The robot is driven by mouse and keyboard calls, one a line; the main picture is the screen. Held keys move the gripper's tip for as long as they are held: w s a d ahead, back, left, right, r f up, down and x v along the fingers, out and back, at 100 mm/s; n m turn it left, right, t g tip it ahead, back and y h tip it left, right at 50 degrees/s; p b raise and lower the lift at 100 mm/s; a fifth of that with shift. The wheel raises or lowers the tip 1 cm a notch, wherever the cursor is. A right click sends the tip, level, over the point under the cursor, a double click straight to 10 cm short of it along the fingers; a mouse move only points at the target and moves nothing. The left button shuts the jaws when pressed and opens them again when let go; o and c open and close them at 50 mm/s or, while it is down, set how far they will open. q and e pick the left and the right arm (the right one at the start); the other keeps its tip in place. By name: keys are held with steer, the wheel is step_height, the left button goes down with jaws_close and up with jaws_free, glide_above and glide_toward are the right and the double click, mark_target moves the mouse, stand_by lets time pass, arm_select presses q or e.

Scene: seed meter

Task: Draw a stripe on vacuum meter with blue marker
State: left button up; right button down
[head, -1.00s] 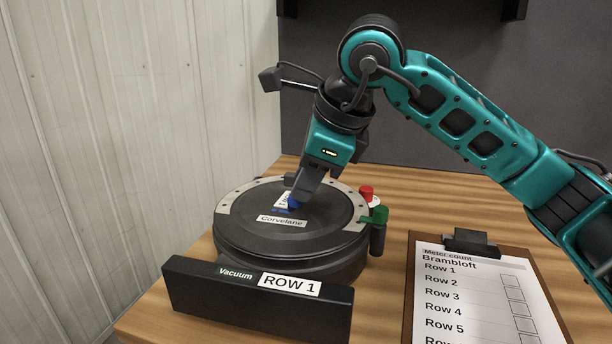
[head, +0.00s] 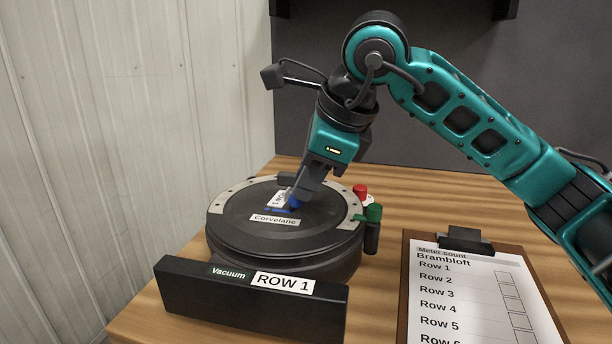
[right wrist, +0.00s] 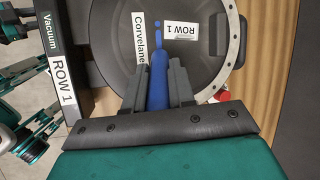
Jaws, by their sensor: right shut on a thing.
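The vacuum meter (head: 250,232) is a dark round disc with a grey rim plate and a "Corvelane" label, on the wooden table. My right gripper (head: 308,186) is shut on the blue marker (head: 296,202), above the disc; the marker also shows between the fingers in the right wrist view (right wrist: 157,85). The marker points down at the disc; I cannot tell whether its tip touches. A short blue stripe (head: 276,210) lies on the disc between the "Corvelane" label and a white "ROW 1" label (right wrist: 180,32). It shows in the right wrist view too (right wrist: 141,42). My left gripper is not in view.
A black sign (head: 200,298) reading "Vacuum ROW 1" stands in front of the meter. A clipboard (head: 470,295) with a row list lies at the right. A panelled wall is at the left.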

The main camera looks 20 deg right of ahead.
steer(key=shift+d, duration=0.2)
steer(key=shift+s+d, duration=0.2)
stand_by(0.5)
steer(key=shift+r+p, duration=2.2)
steer(key=shift+r, duration=0.85)
